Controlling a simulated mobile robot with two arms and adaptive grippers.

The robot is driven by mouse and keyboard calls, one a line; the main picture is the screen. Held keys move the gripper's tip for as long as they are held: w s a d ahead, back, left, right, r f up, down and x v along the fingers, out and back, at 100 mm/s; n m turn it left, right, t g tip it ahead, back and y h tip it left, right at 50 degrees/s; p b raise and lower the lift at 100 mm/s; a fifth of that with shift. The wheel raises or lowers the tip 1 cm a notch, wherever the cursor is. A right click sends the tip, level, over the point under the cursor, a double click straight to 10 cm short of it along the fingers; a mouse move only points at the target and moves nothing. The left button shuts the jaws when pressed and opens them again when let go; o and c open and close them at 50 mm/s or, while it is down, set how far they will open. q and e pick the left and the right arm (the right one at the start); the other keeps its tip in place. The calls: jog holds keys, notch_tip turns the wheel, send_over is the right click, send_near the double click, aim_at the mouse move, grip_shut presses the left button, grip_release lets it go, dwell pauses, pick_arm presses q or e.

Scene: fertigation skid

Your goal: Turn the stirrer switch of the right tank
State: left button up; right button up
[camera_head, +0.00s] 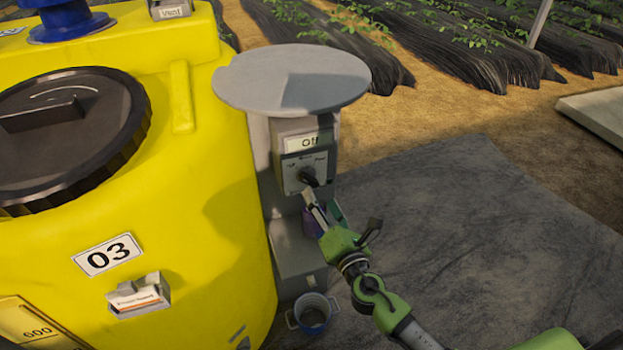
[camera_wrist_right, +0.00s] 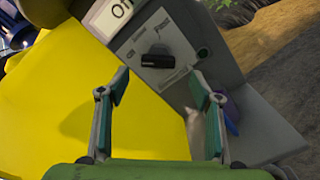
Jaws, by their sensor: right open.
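The stirrer switch is a black knob (camera_head: 308,177) on a pale plate of a grey switch box (camera_head: 289,145), beside the yellow tank (camera_head: 215,230) marked 03. A label above the knob reads "Off". The knob (camera_wrist_right: 157,58) also shows in the right wrist view, lying roughly crosswise beyond the fingertips. My right gripper (camera_head: 318,208) is just below and in front of the knob. In the right wrist view its two fingers (camera_wrist_right: 160,88) are apart, with nothing between them and the knob ahead, not held. My left gripper is not in view.
A round grey plate (camera_head: 280,75) overhangs the switch box. Below the box is a grey ledge (camera_head: 299,262) with a purple item partly hidden by my gripper. A small bucket (camera_head: 312,312) stands on the ground. Open grey floor (camera_head: 460,210) lies to the right.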

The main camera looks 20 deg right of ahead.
aim_at(311, 183)
jog(key=w, duration=0.8)
jog(key=shift+a, duration=0.3)
jog(key=c, duration=1.1)
